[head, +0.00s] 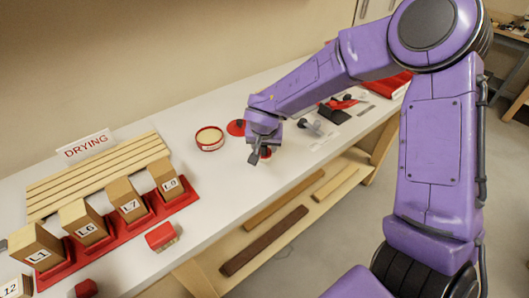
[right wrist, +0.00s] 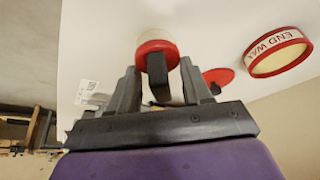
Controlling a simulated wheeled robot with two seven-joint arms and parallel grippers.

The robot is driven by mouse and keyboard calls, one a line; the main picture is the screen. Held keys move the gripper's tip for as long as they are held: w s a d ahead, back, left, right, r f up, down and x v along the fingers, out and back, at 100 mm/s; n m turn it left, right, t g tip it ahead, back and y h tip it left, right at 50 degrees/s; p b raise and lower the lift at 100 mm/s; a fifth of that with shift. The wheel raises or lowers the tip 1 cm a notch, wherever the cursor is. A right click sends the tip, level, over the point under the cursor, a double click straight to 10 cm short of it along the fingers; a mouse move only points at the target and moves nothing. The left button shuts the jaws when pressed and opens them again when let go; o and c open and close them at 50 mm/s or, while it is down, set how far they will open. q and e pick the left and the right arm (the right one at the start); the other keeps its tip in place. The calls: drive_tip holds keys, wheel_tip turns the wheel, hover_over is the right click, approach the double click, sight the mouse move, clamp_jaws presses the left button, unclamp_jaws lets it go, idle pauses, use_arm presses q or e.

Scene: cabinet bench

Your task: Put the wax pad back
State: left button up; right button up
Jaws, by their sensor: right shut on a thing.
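My right gripper (head: 259,156) is shut on the wax pad (right wrist: 157,50). The pad has a red rim, a pale face and a dark grip between the fingers. Its red edge shows beside the gripper in the head view (head: 266,153), close over the bench; I cannot tell if it touches. A round red tin labelled END WAX (right wrist: 277,52) stands on the bench, also in the head view (head: 210,138), with cream-coloured contents. A flat red disc (head: 236,127) lies between the tin and my right gripper. My left gripper is not in view.
A slatted wooden rack (head: 98,172) with a DRYING sign (head: 86,146) stands at the left. Numbered wooden blocks sit in a red holder (head: 184,199) in front. A red block (head: 161,236) lies near the edge. Tools lie beyond my right arm.

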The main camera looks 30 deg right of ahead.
sight(265, 153)
drive_tip(key=shift+w+f, duration=0.1)
drive_tip(key=shift+f, duration=1.55)
drive_tip(key=o, duration=0.9)
drive_tip(key=shift+f, duration=0.1)
drive_tip(key=shift+o, duration=0.2)
drive_tip(key=v, duration=1.2)
drive_tip(key=shift+r+p, duration=0.2)
drive_tip(key=shift+p, duration=0.2)
drive_tip(key=shift+d, duration=0.1)
